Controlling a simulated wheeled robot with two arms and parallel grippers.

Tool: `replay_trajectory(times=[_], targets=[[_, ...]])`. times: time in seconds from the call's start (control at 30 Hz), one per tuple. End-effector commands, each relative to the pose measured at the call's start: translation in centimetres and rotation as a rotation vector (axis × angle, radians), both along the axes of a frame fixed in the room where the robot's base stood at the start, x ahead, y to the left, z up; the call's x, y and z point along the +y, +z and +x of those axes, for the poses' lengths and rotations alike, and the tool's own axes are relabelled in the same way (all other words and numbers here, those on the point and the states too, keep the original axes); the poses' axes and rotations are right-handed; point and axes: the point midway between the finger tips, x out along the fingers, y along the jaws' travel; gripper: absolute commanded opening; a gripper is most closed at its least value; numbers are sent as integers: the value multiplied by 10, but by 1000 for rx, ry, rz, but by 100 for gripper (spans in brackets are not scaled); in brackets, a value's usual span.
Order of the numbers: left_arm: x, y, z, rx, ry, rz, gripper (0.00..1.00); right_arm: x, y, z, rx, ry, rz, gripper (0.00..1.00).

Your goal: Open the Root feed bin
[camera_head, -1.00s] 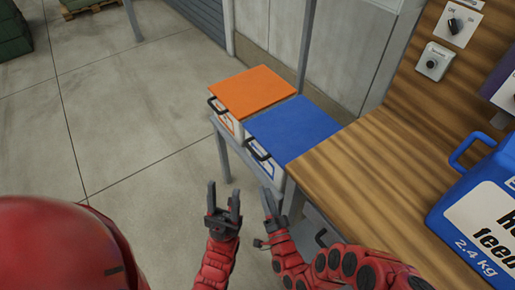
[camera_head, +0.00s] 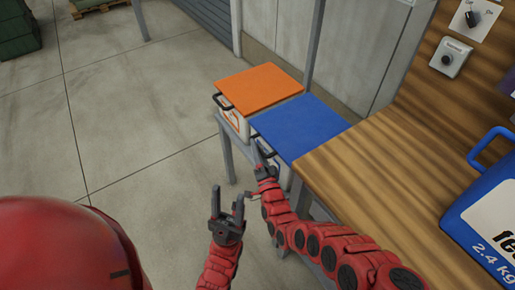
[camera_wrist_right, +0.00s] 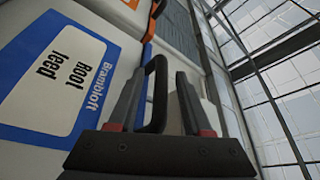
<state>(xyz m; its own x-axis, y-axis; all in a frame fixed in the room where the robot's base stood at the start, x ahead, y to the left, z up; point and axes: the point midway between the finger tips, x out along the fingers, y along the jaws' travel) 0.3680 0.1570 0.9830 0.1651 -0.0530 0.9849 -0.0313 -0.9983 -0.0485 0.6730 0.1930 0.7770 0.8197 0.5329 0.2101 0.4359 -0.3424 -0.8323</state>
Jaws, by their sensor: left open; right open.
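The Root feed bin (camera_head: 300,128) has a blue lid and a white front, and stands beside the workbench. In the right wrist view its blue-framed label (camera_wrist_right: 55,80) reads "Brambloft Root feed". Its black loop handle (camera_wrist_right: 158,95) lies between the two fingers of my right gripper (camera_wrist_right: 158,82), which is open around it. In the head view my right gripper (camera_head: 262,163) is at the bin's front and partly hides the handle. My left gripper (camera_head: 228,207) is open and empty, lower and to the left, clear of the bin.
An orange-lidded bin (camera_head: 260,88) stands directly left of the blue one. The floor (camera_head: 130,130) at left is open.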

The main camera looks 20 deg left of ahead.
Motion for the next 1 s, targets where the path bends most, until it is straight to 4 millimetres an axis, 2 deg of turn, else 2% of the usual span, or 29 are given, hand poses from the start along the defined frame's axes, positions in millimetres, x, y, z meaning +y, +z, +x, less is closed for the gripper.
replay_trajectory(times=[0.37, 0.47, 0.67, 1.0], targets=[[0, -1, 0, 0, 0, 0, 50, 2, 2, 4, -2, 0, 1, 50], [0, -1, 0, 0, 0, 0, 50, 2, 2, 4, -2, 0, 1, 35], [0, -1, 0, 0, 0, 0, 50, 2, 2, 4, -2, 0, 0, 0], [0, -1, 0, 0, 0, 0, 50, 2, 2, 4, -2, -1, 0, 0]])
